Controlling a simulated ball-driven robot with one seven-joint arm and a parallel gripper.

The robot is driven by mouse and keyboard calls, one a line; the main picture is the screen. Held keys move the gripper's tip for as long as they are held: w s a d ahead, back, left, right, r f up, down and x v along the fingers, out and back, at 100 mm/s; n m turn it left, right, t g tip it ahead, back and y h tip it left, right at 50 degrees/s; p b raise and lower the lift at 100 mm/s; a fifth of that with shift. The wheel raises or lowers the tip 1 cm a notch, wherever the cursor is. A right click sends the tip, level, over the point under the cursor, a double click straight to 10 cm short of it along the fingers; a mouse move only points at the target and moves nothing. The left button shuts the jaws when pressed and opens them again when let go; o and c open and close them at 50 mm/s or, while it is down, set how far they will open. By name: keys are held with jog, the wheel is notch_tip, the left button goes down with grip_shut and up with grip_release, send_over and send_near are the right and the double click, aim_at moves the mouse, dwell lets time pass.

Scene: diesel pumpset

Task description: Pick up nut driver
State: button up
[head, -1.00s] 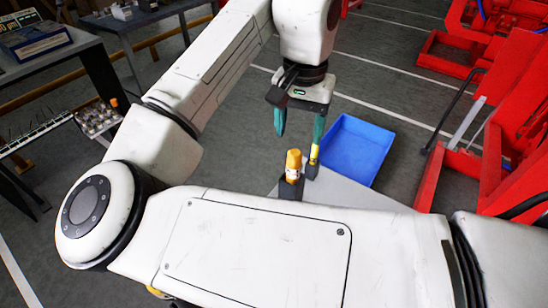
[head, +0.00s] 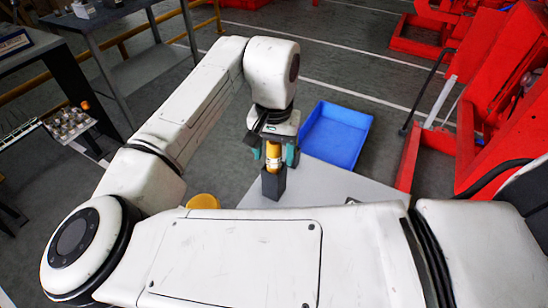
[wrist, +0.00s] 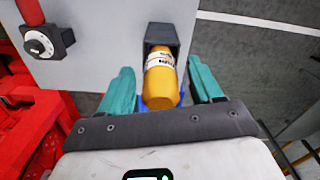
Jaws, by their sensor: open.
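The nut driver shows as a yellow-orange handle (head: 273,152) with a white label band. It stands in a dark square holder (head: 273,184) on a grey table. Its lower part is hidden inside the holder. My gripper (head: 273,158) is open, with one teal finger on either side of the handle. In the wrist view the handle (wrist: 160,84) lies between the two fingers of my gripper (wrist: 162,78), with a visible gap on both sides. The holder (wrist: 162,34) is just beyond it.
The grey tabletop (head: 325,188) is mostly clear to the right of the holder. A blue bin (head: 335,137) lies behind it. A red machine frame (head: 500,120) stands at the right. A yellow round thing (head: 203,201) is left of the table.

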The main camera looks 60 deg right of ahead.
jog(key=shift+c, duration=0.5)
grip_shut()
